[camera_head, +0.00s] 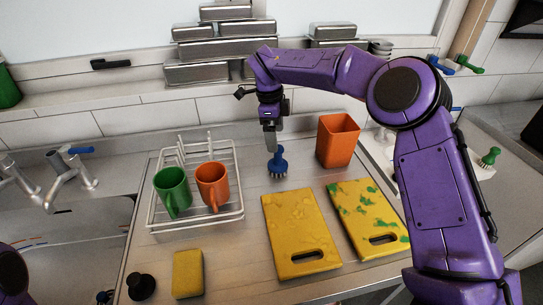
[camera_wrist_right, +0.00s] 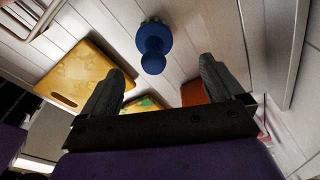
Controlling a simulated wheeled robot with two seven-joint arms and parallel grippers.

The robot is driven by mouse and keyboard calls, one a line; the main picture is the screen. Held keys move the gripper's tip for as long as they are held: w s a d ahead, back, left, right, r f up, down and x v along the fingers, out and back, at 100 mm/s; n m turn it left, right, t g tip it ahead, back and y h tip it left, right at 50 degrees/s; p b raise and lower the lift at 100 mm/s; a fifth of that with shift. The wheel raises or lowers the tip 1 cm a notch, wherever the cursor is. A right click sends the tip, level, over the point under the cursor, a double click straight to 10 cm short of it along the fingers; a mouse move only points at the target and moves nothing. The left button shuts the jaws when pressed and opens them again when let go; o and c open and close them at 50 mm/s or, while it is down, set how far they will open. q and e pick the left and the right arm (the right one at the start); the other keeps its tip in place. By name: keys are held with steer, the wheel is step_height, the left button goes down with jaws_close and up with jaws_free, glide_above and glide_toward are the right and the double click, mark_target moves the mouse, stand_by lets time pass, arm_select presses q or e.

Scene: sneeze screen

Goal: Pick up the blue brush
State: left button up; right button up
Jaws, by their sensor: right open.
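The blue brush (camera_head: 278,163) stands upright on the metal counter, handle up and bristles down, left of the orange container. In the right wrist view the brush (camera_wrist_right: 153,50) appears ahead of the fingers, between their lines and apart from them. My right gripper (camera_head: 269,139) points down just above and slightly left of the brush handle in the head view. Its two fingers (camera_wrist_right: 158,84) are spread and empty. Of my left arm, only a dark rounded part at the lower left edge shows; its gripper is out of view.
An orange container (camera_head: 338,140) stands right of the brush. A wire rack (camera_head: 197,222) with green and orange mugs is to the left. Two yellow cutting boards (camera_head: 300,232) (camera_head: 367,217) lie in front. A yellow sponge (camera_head: 188,273) lies front left. Metal pans (camera_head: 220,48) sit on the ledge behind.

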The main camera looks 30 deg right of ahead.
mark_target(279, 158)
steer(key=f, duration=0.1)
steer(key=s+f, duration=0.1)
steer(key=f, duration=0.1)
steer(key=shift+s+d+f+p, duration=0.15)
steer(key=shift+s+d+p, duration=0.05)
steer(key=shift+s+p, duration=0.15)
step_height(279, 158, down, 5)
steer(key=shift+w+r+p, duration=0.15)
steer(key=shift+r+p, duration=0.05)
steer(key=shift+p, duration=0.65)
steer(key=shift+f, duration=0.35)
arm_select(q)
steer(key=r, duration=0.2)
steer(key=shift+s+r, duration=0.3)
steer(key=shift+s, duration=0.05)
arm_select(e)
steer(key=c, duration=1.1)
